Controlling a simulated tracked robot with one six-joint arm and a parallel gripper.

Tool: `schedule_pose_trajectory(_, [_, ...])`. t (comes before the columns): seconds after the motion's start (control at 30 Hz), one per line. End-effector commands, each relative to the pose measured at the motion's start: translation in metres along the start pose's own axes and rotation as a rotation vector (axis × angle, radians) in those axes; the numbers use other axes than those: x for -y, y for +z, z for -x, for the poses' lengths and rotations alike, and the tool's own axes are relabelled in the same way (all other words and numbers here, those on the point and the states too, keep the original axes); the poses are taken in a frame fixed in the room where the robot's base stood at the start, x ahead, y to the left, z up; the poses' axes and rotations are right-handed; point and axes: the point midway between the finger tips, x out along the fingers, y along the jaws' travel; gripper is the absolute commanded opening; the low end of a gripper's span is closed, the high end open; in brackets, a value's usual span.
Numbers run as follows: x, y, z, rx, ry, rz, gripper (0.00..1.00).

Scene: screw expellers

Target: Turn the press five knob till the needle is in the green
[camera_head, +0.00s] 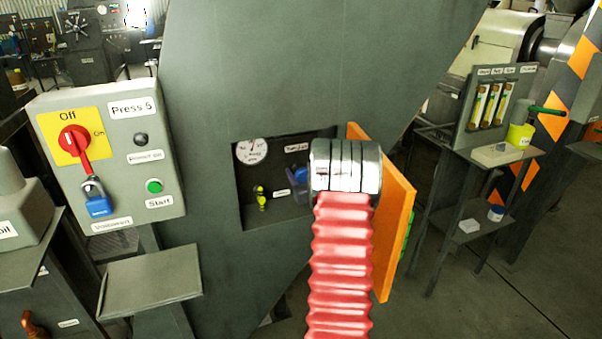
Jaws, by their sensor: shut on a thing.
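Press 5 shows a recessed panel (276,214) in its dark grey body, with an orange door standing open at its right. A round white gauge (252,151) is at the panel's upper left; its needle and green band are too small to read. A blue knob (299,177) sits at the panel's right, partly hidden behind my arm's end. My gripper (322,168), behind the silver rings and red bellows, is at the knob and shut on it. Its fingertips are mostly hidden, so the grip itself does not show clearly.
The open orange door (393,222) stands close to the right of my arm. A small yellow-green part (260,197) is lower left in the recess. The control box (118,183) with a red switch and blue padlock is at left. A small table (508,163) stands at right.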

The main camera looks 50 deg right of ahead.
Motion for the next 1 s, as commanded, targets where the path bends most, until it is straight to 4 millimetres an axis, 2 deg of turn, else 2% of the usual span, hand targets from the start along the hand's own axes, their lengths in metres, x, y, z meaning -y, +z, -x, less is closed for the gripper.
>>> schedule_pose_trajectory(0.2, [0.0000,0.0009,0.0001,0.001,-0.002,-0.176,0.31])
schedule_pose_trajectory(0.5, [-0.0013,0.0013,0.0001,0.002,-0.002,-0.336,0.31])
schedule_pose_trajectory(1.0, [-0.0023,0.0015,0.0003,0.002,0.000,-0.377,0.31])
